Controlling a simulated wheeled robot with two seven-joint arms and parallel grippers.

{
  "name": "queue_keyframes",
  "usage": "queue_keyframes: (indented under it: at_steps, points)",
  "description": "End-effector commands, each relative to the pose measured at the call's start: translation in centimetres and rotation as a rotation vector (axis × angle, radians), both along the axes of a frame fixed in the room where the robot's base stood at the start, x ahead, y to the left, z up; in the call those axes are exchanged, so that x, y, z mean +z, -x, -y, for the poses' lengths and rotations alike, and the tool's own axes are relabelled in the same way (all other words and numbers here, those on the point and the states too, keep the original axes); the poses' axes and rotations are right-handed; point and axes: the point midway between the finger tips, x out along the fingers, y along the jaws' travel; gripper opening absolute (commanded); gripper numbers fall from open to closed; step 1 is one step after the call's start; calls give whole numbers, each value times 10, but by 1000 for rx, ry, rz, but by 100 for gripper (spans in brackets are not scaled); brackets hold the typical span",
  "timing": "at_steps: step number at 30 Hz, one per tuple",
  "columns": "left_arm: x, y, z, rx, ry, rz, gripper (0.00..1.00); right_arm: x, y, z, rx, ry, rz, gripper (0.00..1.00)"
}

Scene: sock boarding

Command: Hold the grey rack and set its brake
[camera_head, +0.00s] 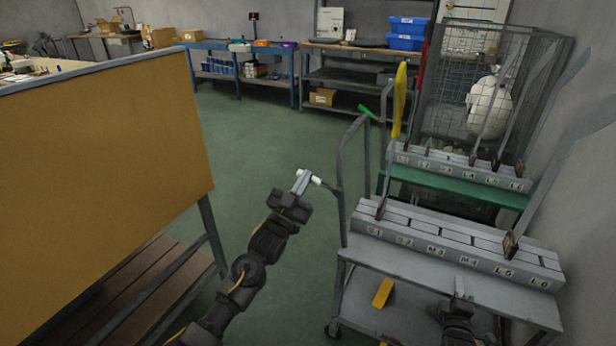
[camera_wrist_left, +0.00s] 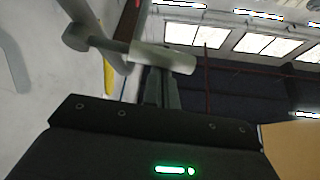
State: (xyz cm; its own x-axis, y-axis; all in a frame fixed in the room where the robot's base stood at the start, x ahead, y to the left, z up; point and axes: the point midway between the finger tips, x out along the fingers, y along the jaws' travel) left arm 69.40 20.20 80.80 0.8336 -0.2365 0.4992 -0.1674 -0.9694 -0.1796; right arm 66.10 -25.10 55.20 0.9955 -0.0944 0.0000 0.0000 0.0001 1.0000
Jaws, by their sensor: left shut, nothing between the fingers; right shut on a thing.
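The grey rack (camera_head: 430,262) is the front cart at the right in the head view, with a row of labelled blocks marked S1 to L6 and a tubular push handle (camera_head: 340,155) at its left end. My left gripper (camera_head: 302,182) is shut and empty at this lever; contact is hard to tell. In the left wrist view the white cylinder (camera_wrist_left: 165,57) lies across just beyond the fingers (camera_wrist_left: 160,88). My right gripper (camera_head: 460,287) is shut on the rack's front shelf edge.
A green rack (camera_head: 455,184) with a green lever (camera_head: 368,113) stands right behind. A yellow piece (camera_head: 382,292) shows on the grey rack's lower deck. A big tan board (camera_head: 110,150) stands left. Green floor lies open between board and racks. A wire cage (camera_head: 450,90) stands behind.

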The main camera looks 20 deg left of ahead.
Motion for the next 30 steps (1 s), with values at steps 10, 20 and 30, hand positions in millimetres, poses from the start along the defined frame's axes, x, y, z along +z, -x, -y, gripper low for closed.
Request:
queue_keyframes:
  at_steps: [10,20,30]
  points:
    - [-30,0,-4,1,329,-58,0,0,0,0,1,1,-1,0]
    - [-52,0,-1,0,569,-98,0,0,0,0,1,1,-1,0]
    - [-64,1,2,1,595,-103,0,0,0,0,1,1,0,0]
